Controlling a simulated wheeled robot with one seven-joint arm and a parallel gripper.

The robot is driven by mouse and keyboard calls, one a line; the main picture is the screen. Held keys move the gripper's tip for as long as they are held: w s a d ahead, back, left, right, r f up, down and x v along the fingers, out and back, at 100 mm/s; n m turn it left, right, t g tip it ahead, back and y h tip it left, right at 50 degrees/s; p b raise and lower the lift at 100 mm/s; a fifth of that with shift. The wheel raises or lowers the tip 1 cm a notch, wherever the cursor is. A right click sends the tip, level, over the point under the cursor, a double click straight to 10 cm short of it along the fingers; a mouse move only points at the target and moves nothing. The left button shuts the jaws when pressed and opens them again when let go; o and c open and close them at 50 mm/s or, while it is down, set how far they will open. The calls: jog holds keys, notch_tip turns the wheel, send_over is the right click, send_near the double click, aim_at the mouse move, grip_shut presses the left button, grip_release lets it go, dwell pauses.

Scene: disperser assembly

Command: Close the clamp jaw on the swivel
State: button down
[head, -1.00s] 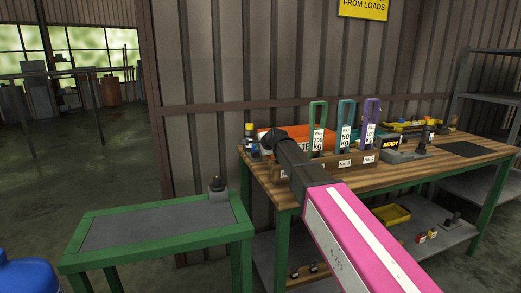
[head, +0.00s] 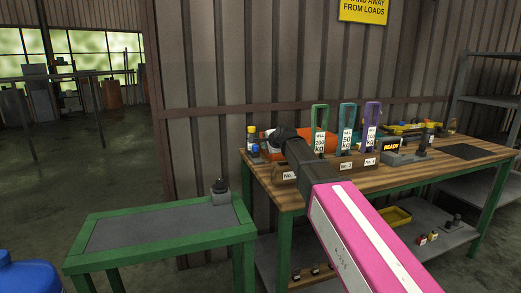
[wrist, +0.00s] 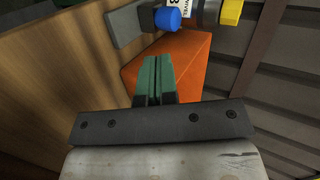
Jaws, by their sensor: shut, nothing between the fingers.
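My gripper's two green fingers (wrist: 152,80) are pressed together, empty, in front of an orange body (wrist: 183,65) in the wrist view. In the head view my own arm hides the fingers. Just beyond the fingertips is a grey block with a blue round end (wrist: 167,19); a blue part (head: 254,150) also shows at the bench's left end in the head view. I cannot tell whether this is the clamp. I cannot make out the clamp jaw or the swivel for certain.
The wooden bench (head: 440,165) carries a rack with green (head: 320,117), teal (head: 347,115) and purple (head: 371,113) handles, and a box reading READY (head: 392,147). A bottle with a yellow end (wrist: 231,11) is close by. A green-framed table (head: 150,237) holds a grey fixture (head: 220,194).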

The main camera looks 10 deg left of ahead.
aim_at(255, 151)
notch_tip(255, 151, up, 4)
jog(key=s+d+n+g+h, duration=0.1)
jog(key=s+n+g+h, duration=0.1)
jog(key=n+h, duration=0.3)
jog(key=x, duration=0.9)
jog(key=shift+w+d, duration=0.2)
jog(key=shift+d, duration=0.05)
jog(key=w+a, duration=0.2)
jog(key=shift+a+f, duration=0.3)
jog(key=shift+w+a, duration=0.2)
jog(key=shift+a, duration=0.3)
